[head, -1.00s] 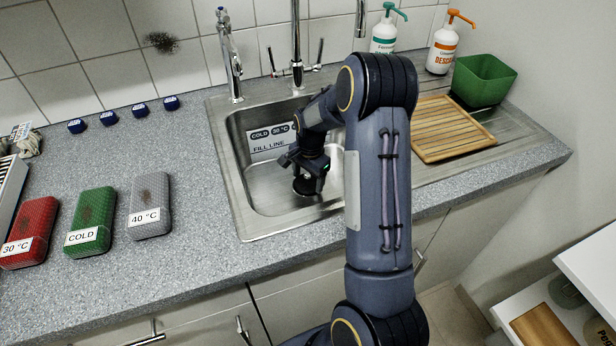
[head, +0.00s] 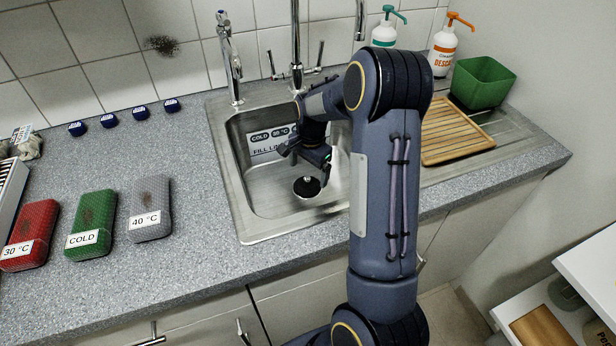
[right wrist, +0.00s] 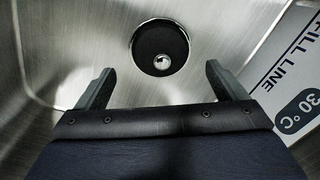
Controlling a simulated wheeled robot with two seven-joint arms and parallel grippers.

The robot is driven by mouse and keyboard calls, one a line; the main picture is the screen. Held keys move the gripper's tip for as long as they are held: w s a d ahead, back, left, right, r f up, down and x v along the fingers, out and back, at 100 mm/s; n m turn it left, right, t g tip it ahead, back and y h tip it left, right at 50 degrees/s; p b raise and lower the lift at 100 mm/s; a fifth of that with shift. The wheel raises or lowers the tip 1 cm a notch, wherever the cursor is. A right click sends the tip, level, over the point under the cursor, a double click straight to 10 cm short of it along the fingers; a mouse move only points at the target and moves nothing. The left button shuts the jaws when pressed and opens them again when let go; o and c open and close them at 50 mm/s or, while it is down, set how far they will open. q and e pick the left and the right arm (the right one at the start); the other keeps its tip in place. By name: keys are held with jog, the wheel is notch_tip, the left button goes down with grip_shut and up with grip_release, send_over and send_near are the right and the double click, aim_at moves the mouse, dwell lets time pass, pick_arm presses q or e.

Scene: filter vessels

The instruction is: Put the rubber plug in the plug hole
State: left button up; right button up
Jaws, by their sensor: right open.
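The black rubber plug (head: 307,186) lies on the floor of the steel sink, inside the bright metal ring of the plug hole (right wrist: 134,68). In the right wrist view the plug (right wrist: 150,36) is a black disc with a shiny round knob, and the ring shows around its edge. It looks flat, but its exact depth is hard to tell. My right gripper (head: 311,158) is in the sink above the plug, apart from it. Its fingers (right wrist: 160,78) are spread with nothing between them. My left gripper is not in view.
The sink (head: 262,202) has walls around my right gripper and a fill-line label (head: 268,143) on its back wall. Taps (head: 295,70) stand behind it. Red, green and grey blocks (head: 150,208) lie left on the counter. A wooden rack (head: 456,132) is right.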

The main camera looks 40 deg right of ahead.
aim_at(309, 182)
notch_tip(309, 182, up, 8)
jog(key=shift+s+f, duration=0.25)
dwell(0.5)
